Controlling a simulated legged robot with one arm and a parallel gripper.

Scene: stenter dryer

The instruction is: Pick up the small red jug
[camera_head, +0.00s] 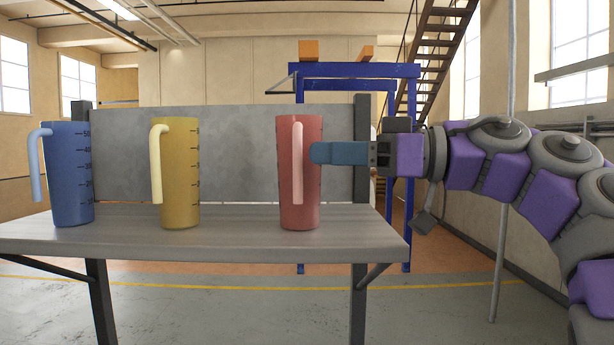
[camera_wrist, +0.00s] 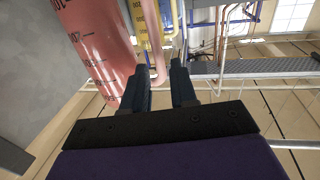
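The red jug (camera_head: 312,200) stands upright at the right part of a grey bench, its pink handle (camera_head: 297,165) facing my head camera. My gripper (camera_head: 313,152) reaches in from the right at upper-handle height, its blue fingertips just right of the handle and overlapping the jug's right side in this view. In the wrist view the jug's body (camera_wrist: 97,45) is at upper left and its handle (camera_wrist: 153,40) runs down toward the gap between the two fingers (camera_wrist: 160,72). The fingers are apart. Whether they touch the handle cannot be told.
A yellow jug (camera_head: 180,190) and a blue jug (camera_head: 72,190) stand to the left on the same bench (camera_head: 240,225). A grey panel (camera_head: 225,150) rises behind them. A dark post (camera_head: 361,140) stands close behind my gripper. A blue frame (camera_head: 350,70) is farther back.

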